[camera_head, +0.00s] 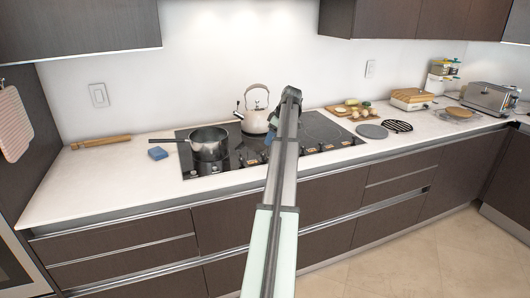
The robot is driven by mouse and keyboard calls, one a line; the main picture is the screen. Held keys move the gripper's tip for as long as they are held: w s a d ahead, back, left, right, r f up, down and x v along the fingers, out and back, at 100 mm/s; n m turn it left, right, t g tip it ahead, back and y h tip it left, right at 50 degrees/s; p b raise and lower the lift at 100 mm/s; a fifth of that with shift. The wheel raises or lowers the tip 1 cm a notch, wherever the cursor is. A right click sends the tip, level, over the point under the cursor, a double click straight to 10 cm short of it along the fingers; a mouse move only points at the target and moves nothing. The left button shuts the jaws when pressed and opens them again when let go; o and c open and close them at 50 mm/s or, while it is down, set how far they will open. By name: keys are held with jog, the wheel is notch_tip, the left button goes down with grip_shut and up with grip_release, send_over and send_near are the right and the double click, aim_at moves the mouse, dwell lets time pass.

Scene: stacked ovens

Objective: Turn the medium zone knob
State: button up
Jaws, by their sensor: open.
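The black cooktop (318,128) is set into the white counter. A row of small dark knobs (326,147) runs along its front edge; their markings are too small to read, so I cannot tell which is the medium zone knob. My arm reaches over the middle of the cooktop and hides part of the row. My gripper (269,137) is at the arm's far end, above the cooktop and close to the kettle in the picture. It is open, its fingers mostly hidden behind my arm. I see no contact with a knob.
A steel saucepan (209,145) stands on the cooktop's left side, its handle pointing left. A cream kettle (256,121) stands at the back. A blue sponge (158,153) and rolling pin (101,141) lie left. A cutting board (347,113) with food lies right. The cooktop's right side is clear.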

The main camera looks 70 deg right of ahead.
aim_at(263, 154)
jog(key=x, duration=0.8)
jog(key=shift+w+f, duration=0.15)
jog(key=shift+f, duration=0.05)
jog(key=shift+c, duration=0.3)
grip_shut()
